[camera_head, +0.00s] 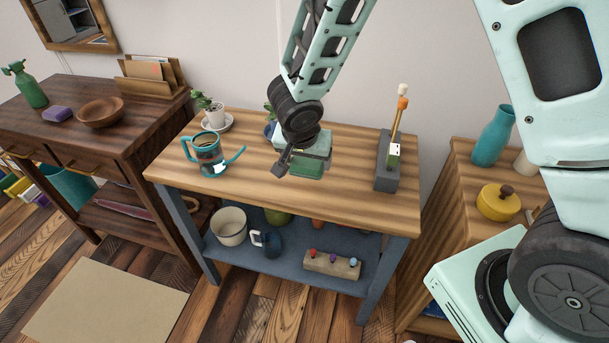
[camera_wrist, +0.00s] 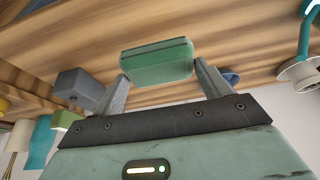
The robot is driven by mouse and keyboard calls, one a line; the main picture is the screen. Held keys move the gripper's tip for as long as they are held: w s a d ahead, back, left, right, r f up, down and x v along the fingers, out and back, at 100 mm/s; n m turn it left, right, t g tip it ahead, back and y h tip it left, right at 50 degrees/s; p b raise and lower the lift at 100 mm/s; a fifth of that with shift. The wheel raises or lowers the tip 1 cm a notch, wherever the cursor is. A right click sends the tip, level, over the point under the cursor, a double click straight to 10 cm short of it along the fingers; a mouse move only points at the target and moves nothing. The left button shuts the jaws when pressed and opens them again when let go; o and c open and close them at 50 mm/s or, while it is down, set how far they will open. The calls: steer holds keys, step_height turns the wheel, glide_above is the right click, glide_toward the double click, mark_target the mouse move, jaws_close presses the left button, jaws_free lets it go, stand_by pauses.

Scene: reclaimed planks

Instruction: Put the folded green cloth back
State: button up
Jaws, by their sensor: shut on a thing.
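The folded green cloth (camera_wrist: 157,62) is a thick green block with a darker top edge in the wrist view. It sits between the two fingers of my gripper (camera_wrist: 160,77), which is shut on it. In the head view the cloth (camera_head: 307,169) shows under my gripper (camera_head: 306,158), over the middle of the light wooden table (camera_head: 330,204). I cannot tell whether it touches the tabletop.
A teal watering can (camera_head: 208,152) and a potted plant (camera_head: 214,114) stand to the left. Another plant is partly hidden behind my gripper. A grey block with upright sticks (camera_head: 384,165) stands to the right. The front tabletop is clear.

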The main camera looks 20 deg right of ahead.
mark_target(307, 175)
step_height(307, 175, down, 6)
steer(key=shift+r+b, duration=0.25)
steer(key=shift+b, duration=0.05)
steer(key=o, duration=0.9)
steer(key=shift+r, duration=0.15)
